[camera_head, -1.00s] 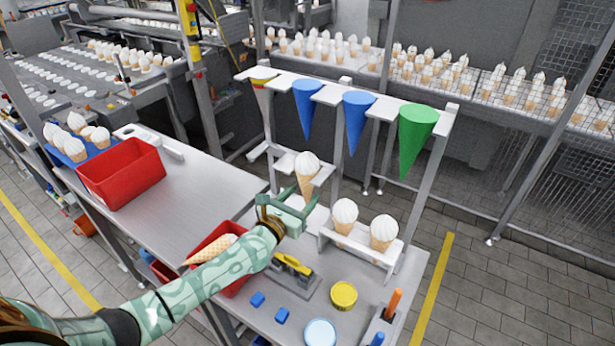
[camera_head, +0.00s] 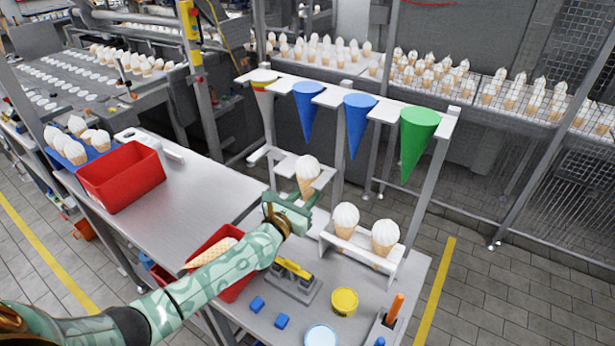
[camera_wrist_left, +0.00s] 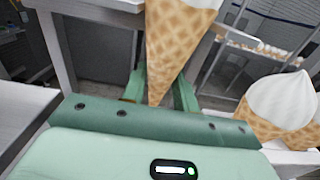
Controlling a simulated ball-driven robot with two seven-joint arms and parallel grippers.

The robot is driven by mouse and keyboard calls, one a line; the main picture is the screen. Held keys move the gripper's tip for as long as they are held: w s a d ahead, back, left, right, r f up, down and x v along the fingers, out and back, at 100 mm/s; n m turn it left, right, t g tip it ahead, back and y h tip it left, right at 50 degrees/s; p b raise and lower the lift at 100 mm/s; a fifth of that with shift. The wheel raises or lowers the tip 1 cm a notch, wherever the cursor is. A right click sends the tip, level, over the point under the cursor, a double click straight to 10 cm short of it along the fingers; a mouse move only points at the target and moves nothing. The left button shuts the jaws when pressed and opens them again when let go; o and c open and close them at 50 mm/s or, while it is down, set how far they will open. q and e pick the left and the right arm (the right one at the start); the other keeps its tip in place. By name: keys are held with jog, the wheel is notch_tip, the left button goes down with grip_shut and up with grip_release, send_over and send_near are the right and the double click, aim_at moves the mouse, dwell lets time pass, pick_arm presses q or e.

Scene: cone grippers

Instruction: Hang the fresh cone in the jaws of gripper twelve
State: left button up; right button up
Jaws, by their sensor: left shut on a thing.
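An ice cream cone (camera_head: 308,172) with a white top stands upright in front of the lower left white bracket of the rack. My left gripper (camera_head: 294,203) is around the lower part of this cone, which hides its tip in the head view. In the left wrist view its green fingers (camera_wrist_left: 160,92) are shut on the wafer cone (camera_wrist_left: 178,38), one on each side. Whether the cone still touches the bracket I cannot tell. No label shows which jaws are gripper twelve. My right gripper is not in view.
Two cones stand in a white holder (camera_head: 360,253) to the right. A red bin (camera_head: 233,288) lies beneath my arm.

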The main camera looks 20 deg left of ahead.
pick_arm(q)
jog(key=shift+r, duration=0.5)
jog(key=shift+s+f, duration=0.1)
jog(key=shift+s+a+p, duration=0.2)
jog(key=shift+s+p, duration=0.5)
jog(key=shift+s, duration=0.75)
jog(key=shift+s+a+p, duration=0.2)
jog(key=shift+s+p, duration=0.05)
jog(key=shift+s, duration=1.1)
jog(key=shift+s+a+p, duration=0.2)
jog(key=shift+s+p, duration=0.05)
jog(key=shift+s, duration=1.1)
